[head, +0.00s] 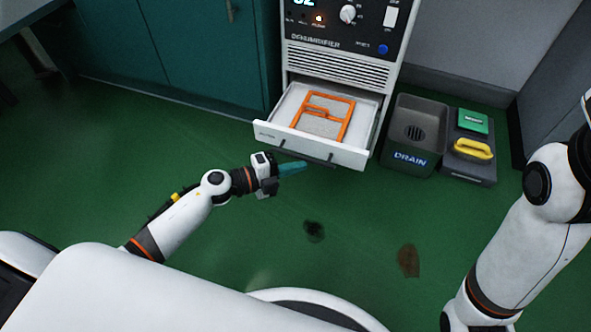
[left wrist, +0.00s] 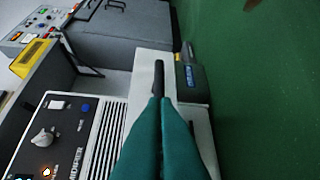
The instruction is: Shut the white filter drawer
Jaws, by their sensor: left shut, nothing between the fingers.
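The white filter drawer (head: 345,155) stands pulled out at the bottom of the dehumidifier (head: 338,66). An orange frame (head: 322,117) lies inside it. A dark bar handle (head: 308,154) runs along the drawer's front. My left gripper (head: 304,165), with teal fingers, is shut and empty, just in front of the drawer's front near the handle's left part. In the left wrist view its fingertips (left wrist: 159,99) overlap the end of the dark handle (left wrist: 158,75) against the white front; I cannot tell whether they touch. My right arm shows at the right, but its gripper is out of view.
A grey drain bin (head: 414,134) and a tray with a yellow-handled item (head: 473,149) stand right of the drawer. Teal cabinets (head: 200,50) stand at the left. The green floor in front is open, with two dark stains (head: 408,261).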

